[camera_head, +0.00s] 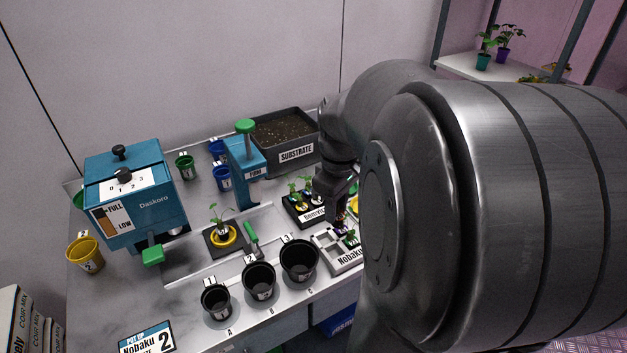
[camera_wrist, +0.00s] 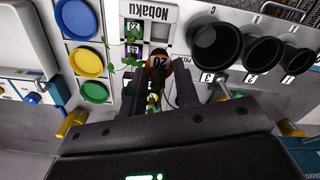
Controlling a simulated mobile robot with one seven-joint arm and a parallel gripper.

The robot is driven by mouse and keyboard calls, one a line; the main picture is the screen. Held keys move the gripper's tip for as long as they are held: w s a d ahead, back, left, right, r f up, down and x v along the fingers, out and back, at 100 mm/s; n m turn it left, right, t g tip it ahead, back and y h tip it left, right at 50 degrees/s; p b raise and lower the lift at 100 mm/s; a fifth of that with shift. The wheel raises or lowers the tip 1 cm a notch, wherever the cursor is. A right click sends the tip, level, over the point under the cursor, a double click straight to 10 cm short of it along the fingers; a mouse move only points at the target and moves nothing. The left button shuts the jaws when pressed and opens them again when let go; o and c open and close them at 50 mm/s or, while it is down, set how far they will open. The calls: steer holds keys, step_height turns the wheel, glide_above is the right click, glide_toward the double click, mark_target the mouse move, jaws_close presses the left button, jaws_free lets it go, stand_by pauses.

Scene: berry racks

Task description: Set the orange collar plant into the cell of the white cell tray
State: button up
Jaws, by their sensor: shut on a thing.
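My gripper (camera_wrist: 160,70) is shut on the orange collar plant (camera_wrist: 157,61), whose round top reads 20 in the wrist view. Green leaves show to its left. The white cell tray (camera_wrist: 166,13), labelled Nobaku, lies just beyond the fingertips, with small numbered plugs in some of its cells. The collar overlaps the tray's lower part; I cannot tell whether it touches or hangs above it. In the head view my gripper (camera_head: 343,218) points down over the tray (camera_head: 326,242). My arm hides the tray's right side, and the held plant is mostly hidden there.
Black pots (camera_head: 299,261) numbered 1 to 3 stand left of the tray. A dark plant tray (camera_head: 318,221) sits behind it, with a substrate bin (camera_head: 313,153) farther back. A blue press (camera_head: 245,170) and a Daskoro dispenser (camera_head: 130,200) stand to the left.

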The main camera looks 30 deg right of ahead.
steer(key=shift+f, duration=5.6)
steer(key=o, duration=1)
steer(key=shift+r, duration=4.5)
